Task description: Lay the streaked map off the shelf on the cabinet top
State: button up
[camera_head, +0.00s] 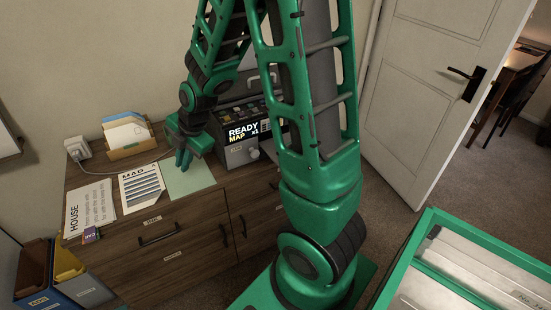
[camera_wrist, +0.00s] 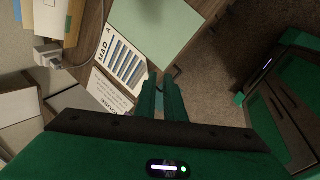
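A white sheet with blue-grey bars and a heading like "MAP" (camera_head: 141,187) lies flat on the wooden cabinet top (camera_head: 116,227); it also shows in the wrist view (camera_wrist: 122,66). I cannot tell whether this is the streaked map. A pale green blotter (camera_head: 192,182) lies just right of it, partly under my gripper in the head view. My gripper (camera_head: 184,160) hangs above the cabinet top, near the blotter's left part. In the wrist view its fingers (camera_wrist: 160,80) are a little apart with nothing visible between them. I cannot identify a shelf with certainty.
A grey device (camera_head: 238,153) reading "READY MAP x1" stands behind the blotter. A "HOUSE" card (camera_head: 90,208), a folder holder (camera_head: 128,150) and a plugged cable (camera_head: 79,148) occupy the left. File boxes (camera_head: 85,290) stand front left. Pale sheets lie in a green frame (camera_head: 432,250) at right.

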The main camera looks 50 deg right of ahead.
jog(key=s+d+r+m+g, duration=0.1)
jog(key=s+d+r+m, duration=0.2)
jog(key=s+m, duration=0.5)
jog(key=s+d+r+m+g+h, duration=0.1)
jog(key=s+d+r+m, duration=0.3)
jog(key=s+m, duration=0.5)
jog(key=s+d+r+m+g, duration=0.2)
jog(key=s+d+r+m, duration=0.1)
jog(key=s+m, duration=0.6)
jog(key=s+d, duration=0.1)
jog(key=s, duration=0.3)
jog(key=shift+d+r+g+h, duration=0.3)
jog(key=shift+d+r, duration=0.05)
jog(key=shift+d, duration=0.05)
jog(key=shift+w+f, duration=0.25)
jog(key=shift+w, duration=0.3)
